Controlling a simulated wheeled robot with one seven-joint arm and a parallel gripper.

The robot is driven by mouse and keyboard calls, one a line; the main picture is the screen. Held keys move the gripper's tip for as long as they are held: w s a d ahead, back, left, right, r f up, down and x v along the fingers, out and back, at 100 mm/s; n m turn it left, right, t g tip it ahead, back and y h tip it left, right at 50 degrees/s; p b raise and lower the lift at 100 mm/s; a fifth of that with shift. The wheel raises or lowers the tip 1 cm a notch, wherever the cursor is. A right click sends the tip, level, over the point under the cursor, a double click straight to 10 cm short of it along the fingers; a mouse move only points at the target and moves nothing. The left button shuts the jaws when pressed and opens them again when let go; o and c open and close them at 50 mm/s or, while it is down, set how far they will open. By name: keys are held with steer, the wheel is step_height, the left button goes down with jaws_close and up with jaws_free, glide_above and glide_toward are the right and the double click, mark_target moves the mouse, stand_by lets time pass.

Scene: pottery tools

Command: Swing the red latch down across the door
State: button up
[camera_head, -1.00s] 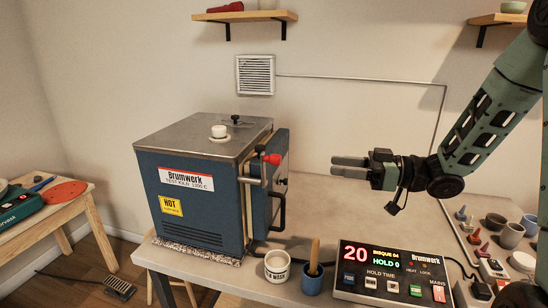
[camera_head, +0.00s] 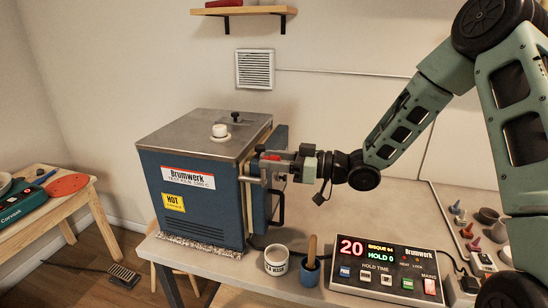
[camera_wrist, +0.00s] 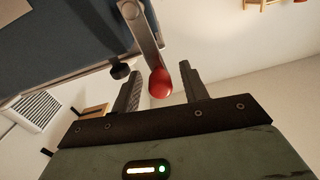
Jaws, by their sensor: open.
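The latch is a grey metal bar ending in a red ball knob (camera_head: 269,157), at the front edge of the blue kiln (camera_head: 195,205). In the wrist view the bar (camera_wrist: 145,35) runs to the red knob (camera_wrist: 160,84), which sits between my two fingers. My gripper (camera_head: 275,162) is open around the knob, with a visible gap on both sides (camera_wrist: 160,75). The kiln door (camera_head: 281,140) looks closed, with a black handle (camera_head: 282,207) below the latch. My fingers partly hide the latch in the head view.
A control box (camera_head: 390,272) with red and green digits stands at the front of the table. A white jar (camera_head: 276,262) and a blue cup (camera_head: 310,273) with a wooden tool stand below the door. A wall shelf (camera_head: 238,12) hangs above the kiln.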

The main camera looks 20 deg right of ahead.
jaws_close()
steer(key=shift+w+d+r+m+p, duration=0.1)
steer(key=shift+w+d+m+p, duration=0.15)
steer(key=shift+m+p, duration=0.35)
steer(key=shift+w+d+m+p, duration=0.15)
steer(key=shift+w+m+p, duration=0.15)
steer(key=shift+m+p, duration=0.25)
steer(key=shift+w+d+f+m+p, duration=0.2)
steer(key=shift+w+m+p, duration=0.1)
steer(key=shift+m, duration=0.4)
steer(key=shift+w+d+f+m+p, duration=0.15)
steer(key=shift+w+d+m+p, duration=0.15)
steer(key=shift+m, duration=0.35)
steer(key=shift+w+d+f+m+p, duration=0.15)
steer(key=shift+w+m+p, duration=0.2)
steer(key=shift+m, duration=0.35)
